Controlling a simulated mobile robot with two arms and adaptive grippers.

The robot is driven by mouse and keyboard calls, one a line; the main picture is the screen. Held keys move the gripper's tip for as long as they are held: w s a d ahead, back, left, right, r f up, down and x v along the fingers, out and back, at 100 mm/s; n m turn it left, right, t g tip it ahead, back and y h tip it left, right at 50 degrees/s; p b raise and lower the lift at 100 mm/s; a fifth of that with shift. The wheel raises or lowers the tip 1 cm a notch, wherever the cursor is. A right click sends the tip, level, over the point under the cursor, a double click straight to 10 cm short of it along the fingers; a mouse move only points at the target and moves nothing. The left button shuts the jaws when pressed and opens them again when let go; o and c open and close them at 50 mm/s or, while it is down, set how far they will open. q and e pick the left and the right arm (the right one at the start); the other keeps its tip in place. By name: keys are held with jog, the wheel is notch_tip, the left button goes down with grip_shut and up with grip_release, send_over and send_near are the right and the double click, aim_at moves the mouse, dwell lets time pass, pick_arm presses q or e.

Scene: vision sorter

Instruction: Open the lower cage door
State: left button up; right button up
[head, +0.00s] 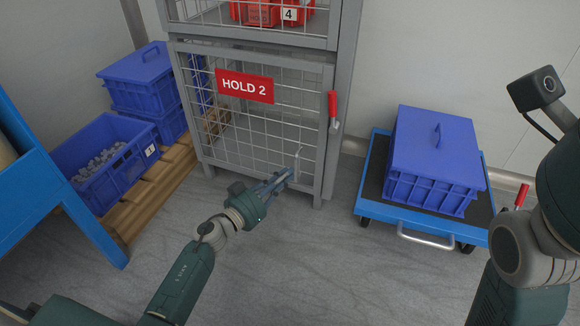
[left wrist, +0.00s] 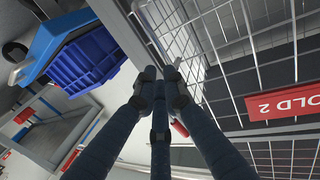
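The lower cage door (head: 262,120) is a grey wire-mesh panel with a red "HOLD 2" sign (head: 244,86). It looks closed in its frame. A grey vertical handle (head: 297,160) is at its lower right, and a red-gripped lever (head: 333,108) is on the post to the right. My left gripper (head: 287,176) is at the lower end of the handle. In the left wrist view its fingers (left wrist: 160,78) come close together near the door's edge. Whether they touch or hold the handle is hidden. My right arm shows at the right, but its gripper is out of view.
Blue crates (head: 140,80) and an open bin of grey parts (head: 105,155) stand on a wooden pallet (head: 165,190) at left. A blue trolley (head: 370,190) with a lidded blue crate (head: 436,150) stands at right. Floor before the door is clear apart from my arm.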

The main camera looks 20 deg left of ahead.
pick_arm(q)
jog(key=o, duration=0.3)
jog(key=shift+w+d, duration=0.15)
jog(key=shift+w, duration=0.05)
jog(key=shift+o, duration=0.2)
jog(key=shift+w, duration=0.15)
jog(key=v, duration=1.2)
